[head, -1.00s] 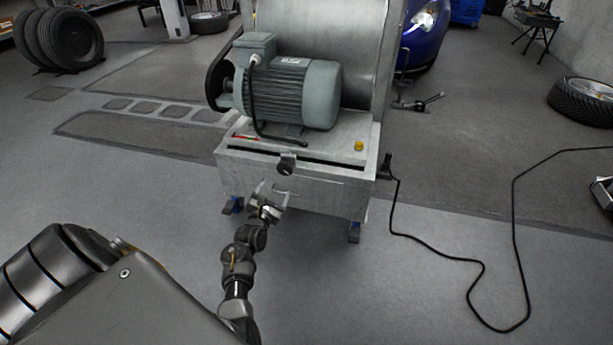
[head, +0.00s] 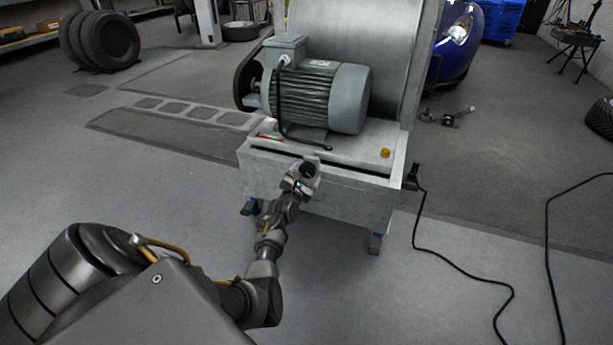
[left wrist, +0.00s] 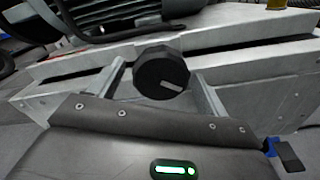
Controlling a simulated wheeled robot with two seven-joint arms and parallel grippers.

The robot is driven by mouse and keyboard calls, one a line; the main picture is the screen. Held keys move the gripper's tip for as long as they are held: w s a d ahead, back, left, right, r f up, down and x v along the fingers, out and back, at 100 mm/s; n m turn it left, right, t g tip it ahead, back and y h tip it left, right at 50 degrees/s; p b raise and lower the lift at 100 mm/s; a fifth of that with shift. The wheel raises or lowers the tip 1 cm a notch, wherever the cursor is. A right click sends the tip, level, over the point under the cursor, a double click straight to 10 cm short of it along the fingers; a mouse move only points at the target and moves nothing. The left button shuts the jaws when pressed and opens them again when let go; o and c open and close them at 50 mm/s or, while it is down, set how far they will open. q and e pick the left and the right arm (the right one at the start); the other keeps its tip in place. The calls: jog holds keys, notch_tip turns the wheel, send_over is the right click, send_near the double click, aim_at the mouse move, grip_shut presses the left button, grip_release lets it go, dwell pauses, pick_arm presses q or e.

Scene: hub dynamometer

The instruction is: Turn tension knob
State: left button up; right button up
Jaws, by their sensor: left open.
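The tension knob (head: 308,170) is a black round knob on the front face of the grey dynamometer housing (head: 350,198), below its dark slot. In the left wrist view the knob (left wrist: 161,73) shows large, with a pale pointer mark on its face slanting slightly down to the right. My left gripper (head: 306,168) is open, with one finger on each side of the knob. In the left wrist view gaps show between the knob and the fingers (left wrist: 162,88). My right gripper is not in view.
A grey-green motor (head: 318,95) sits on top of the housing, with a yellow button (head: 385,153) to its right. A black cable (head: 455,270) runs from the housing's right side over the floor. Floor to the left is clear.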

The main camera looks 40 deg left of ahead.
pick_arm(q)
jog(key=c, duration=1)
jog(key=shift+m+p, duration=0.3)
